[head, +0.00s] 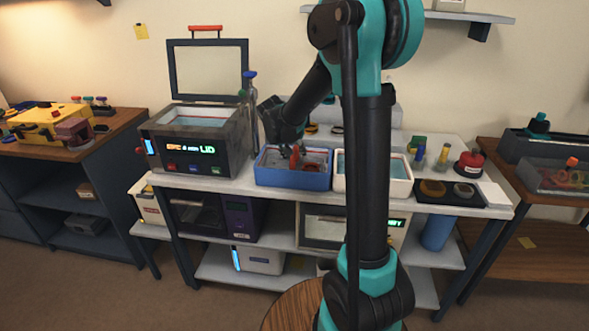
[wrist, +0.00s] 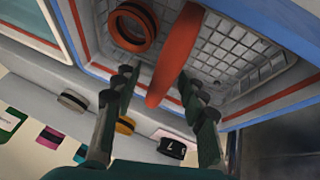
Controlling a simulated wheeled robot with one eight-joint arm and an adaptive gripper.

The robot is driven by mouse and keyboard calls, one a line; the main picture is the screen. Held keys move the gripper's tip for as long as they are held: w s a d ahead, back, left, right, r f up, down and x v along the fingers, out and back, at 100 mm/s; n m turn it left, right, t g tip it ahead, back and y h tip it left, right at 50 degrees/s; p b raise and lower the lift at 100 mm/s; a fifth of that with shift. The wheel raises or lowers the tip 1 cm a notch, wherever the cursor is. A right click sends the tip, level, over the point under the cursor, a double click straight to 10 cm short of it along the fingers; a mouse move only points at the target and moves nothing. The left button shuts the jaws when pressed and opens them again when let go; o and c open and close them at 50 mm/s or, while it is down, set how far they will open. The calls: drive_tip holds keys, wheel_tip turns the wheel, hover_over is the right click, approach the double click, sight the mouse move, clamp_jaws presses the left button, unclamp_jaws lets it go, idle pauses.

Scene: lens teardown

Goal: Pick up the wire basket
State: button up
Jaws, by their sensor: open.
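The wire basket (wrist: 232,42) sits inside a blue-rimmed tub (head: 292,180) on the bench, left of the arm's upright links in the head view. Its light mesh and thick red handle (wrist: 176,55) show in the wrist view. An orange-red ring (wrist: 133,24) lies in the basket. My gripper (wrist: 156,82) is open, with one dark finger on each side of the handle's near end. I cannot tell whether either finger touches it. In the head view my gripper (head: 289,136) is just above the tub and hides part of the basket.
A boxy machine with a raised lid (head: 195,140) stands left of the tub. A white tub (head: 385,181) stands close on the right, partly behind my arm. A dark tray (head: 452,194) and small bottles lie farther right.

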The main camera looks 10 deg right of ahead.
drive_tip(key=shift+c, duration=0.6)
clamp_jaws()
drive_tip(key=shift+r, duration=0.1)
